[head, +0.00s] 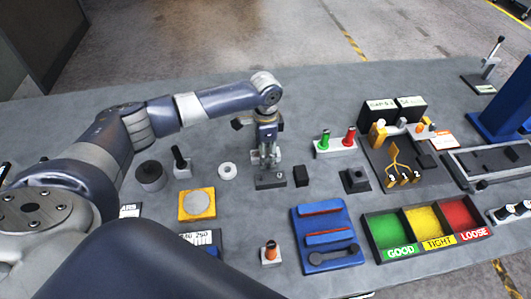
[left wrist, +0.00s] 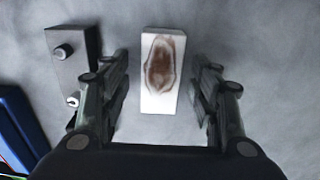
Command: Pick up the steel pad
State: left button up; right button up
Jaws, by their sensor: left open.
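The steel pad (left wrist: 162,98) is a pale upright-looking rectangular block with a brown rust-like stain on its face, in the middle of the left wrist view. My left gripper (left wrist: 159,62) is open, with one finger on each side of the pad and a gap on both sides. In the head view my left gripper (head: 267,157) points down over the table and largely hides the pad. My right gripper is not in view.
A grey block with a knob (head: 270,182) stands close by; it also shows in the left wrist view (left wrist: 72,70). A black block (head: 301,176) and a white ring (head: 227,171) flank the gripper. A blue holder (head: 330,258) and a three-colour tray (head: 376,256) lie nearer and right.

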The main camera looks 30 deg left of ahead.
pick_arm(q)
jog(key=shift+f, duration=0.1)
jog(key=shift+c, duration=1.4)
grip_shut()
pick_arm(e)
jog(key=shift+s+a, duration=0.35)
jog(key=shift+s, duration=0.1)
pick_arm(q)
jog(key=shift+w, duration=0.1)
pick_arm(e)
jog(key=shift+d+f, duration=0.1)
pick_arm(q)
jog(key=shift+r, duration=0.45)
notch_tip(320, 180, up, 9)
jog(key=b, duration=0.3)
jog(key=s+d+n+b, duration=0.1)
jog(key=s+d+n, duration=0.3)
jog(key=s, duration=0.4)
jog(key=s+d+r+n+b, duration=0.1)
jog(key=s+d+n, duration=0.2)
jog(key=s+n, duration=0.3)
jog(key=s, duration=0.3)
jog(key=shift+d+r+n, duration=0.25)
jog(key=shift+d+n, duration=0.05)
jog(key=shift+d, duration=0.05)
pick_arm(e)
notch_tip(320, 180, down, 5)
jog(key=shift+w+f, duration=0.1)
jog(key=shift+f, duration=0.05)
